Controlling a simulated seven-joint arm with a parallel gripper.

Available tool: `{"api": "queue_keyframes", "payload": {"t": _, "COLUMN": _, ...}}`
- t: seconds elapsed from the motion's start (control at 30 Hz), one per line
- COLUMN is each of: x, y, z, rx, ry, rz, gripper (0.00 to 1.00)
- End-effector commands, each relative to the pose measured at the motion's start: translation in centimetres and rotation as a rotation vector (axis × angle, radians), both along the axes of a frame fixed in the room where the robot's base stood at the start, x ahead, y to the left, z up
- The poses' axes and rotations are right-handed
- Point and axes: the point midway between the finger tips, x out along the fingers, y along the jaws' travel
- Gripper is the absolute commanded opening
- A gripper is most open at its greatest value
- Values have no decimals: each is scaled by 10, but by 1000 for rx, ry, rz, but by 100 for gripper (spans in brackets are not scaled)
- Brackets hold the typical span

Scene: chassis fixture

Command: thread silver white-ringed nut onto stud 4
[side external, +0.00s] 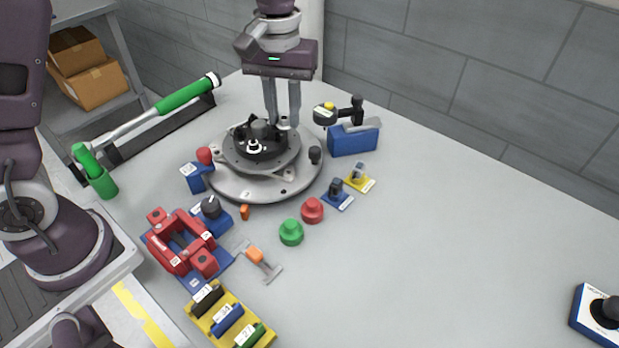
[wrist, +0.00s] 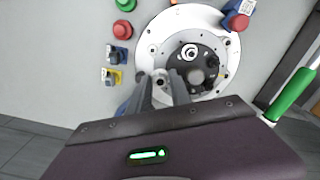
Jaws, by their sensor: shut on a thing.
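My gripper (side external: 283,124) points down over the right rim of the dark round hub (side external: 283,158). In the wrist view my gripper (wrist: 160,80) is shut on a small pale piece, which looks like the silver white-ringed nut (wrist: 161,79); the fingers hide much of it. The hub stands on a wide light-grey round plate (side external: 240,188). A white ring mark (wrist: 190,51) shows on the hub's black centre, beside a dark knob (wrist: 196,76). I cannot tell which stud is stud 4, nor whether the nut touches one.
A blue block with a black-armed tool (side external: 352,139) stands close right of the plate. Small blue (side external: 337,197) and yellow (side external: 359,179) holders, red (side external: 312,210) and green (side external: 291,232) knobs, and a red clamp (side external: 172,254) lie in front. The right tabletop is mostly clear.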

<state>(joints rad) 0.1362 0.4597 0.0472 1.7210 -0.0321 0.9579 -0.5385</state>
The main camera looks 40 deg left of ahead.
Motion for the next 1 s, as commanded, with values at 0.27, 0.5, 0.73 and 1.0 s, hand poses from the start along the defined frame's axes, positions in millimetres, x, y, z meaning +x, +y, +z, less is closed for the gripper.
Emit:
{"api": "queue_keyframes", "payload": {"t": 0.27, "x": 4, "y": 28, "z": 10, "rx": 0, "ry": 2, "rz": 61, "gripper": 0}}
{"api": "queue_keyframes", "payload": {"t": 0.5, "x": 4, "y": 27, "z": -13, "rx": 0, "ry": 3, "rz": 60, "gripper": 0}}
{"api": "queue_keyframes", "payload": {"t": 0.73, "x": 5, "y": 27, "z": -21, "rx": 0, "ry": 0, "rz": 60, "gripper": 0}}
{"api": "queue_keyframes", "payload": {"t": 1.0, "x": 4, "y": 26, "z": -21, "rx": 0, "ry": 0, "rz": 134, "gripper": 0}}
